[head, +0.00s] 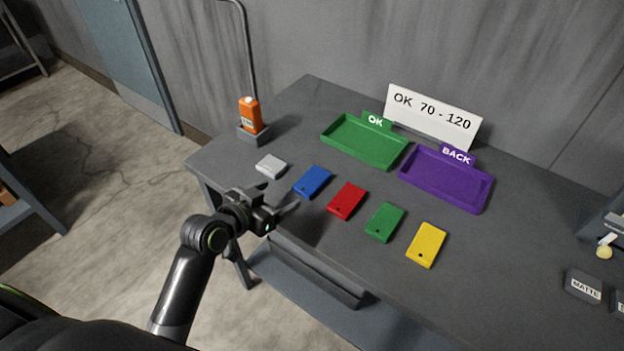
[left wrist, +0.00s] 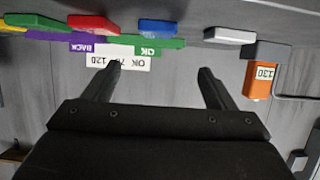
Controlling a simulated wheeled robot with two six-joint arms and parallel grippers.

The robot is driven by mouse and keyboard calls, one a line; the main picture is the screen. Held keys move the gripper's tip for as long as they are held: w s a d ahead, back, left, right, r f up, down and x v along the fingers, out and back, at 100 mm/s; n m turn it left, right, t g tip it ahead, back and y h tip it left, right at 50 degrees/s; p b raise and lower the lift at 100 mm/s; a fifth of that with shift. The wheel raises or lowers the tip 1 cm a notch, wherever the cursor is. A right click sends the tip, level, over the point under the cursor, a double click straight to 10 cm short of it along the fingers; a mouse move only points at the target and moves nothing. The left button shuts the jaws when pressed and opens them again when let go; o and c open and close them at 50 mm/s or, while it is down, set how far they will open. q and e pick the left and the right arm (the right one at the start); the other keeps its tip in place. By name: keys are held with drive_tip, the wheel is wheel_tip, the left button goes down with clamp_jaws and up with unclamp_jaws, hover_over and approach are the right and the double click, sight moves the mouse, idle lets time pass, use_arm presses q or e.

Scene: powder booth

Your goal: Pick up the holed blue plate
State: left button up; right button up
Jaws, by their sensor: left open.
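The blue plate (head: 313,182) lies flat on the grey table, with a small dark hole near its front end. It also shows in the left wrist view (left wrist: 158,27), seen nearly edge-on and upside down. My left gripper (head: 287,200) is at the table's front edge, in front of the blue plate and apart from it. Its two fingers show spread with nothing between them in the left wrist view (left wrist: 160,78). My right gripper is not in view.
Beside the blue plate lie a pale grey block (head: 270,167) and a red plate (head: 347,201), then green (head: 385,222) and yellow (head: 427,245) plates. Behind stand a green OK tray (head: 338,143), a purple BACK tray (head: 440,190), a sign (head: 432,117) and an orange device (head: 250,116).

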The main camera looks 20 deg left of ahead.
use_arm(q)
drive_tip(key=p, duration=0.1)
approach(311, 181)
drive_tip(key=w, duration=0.3)
drive_tip(key=shift+d+f, duration=0.25)
drive_tip(key=shift+f, duration=0.05)
drive_tip(key=shift+s+d+f+p+x, duration=0.15)
drive_tip(key=shift+p+x, duration=0.2)
drive_tip(key=shift+x, duration=0.6)
drive_tip(key=shift+s+d+f+p+x, duration=0.15)
drive_tip(key=shift+p+x, duration=0.15)
drive_tip(key=shift+x, duration=1.5)
drive_tip(key=shift+a, duration=0.15)
drive_tip(key=c, duration=1.2)
drive_tip(key=shift+o, duration=0.2)
drive_tip(key=shift+r, duration=0.1)
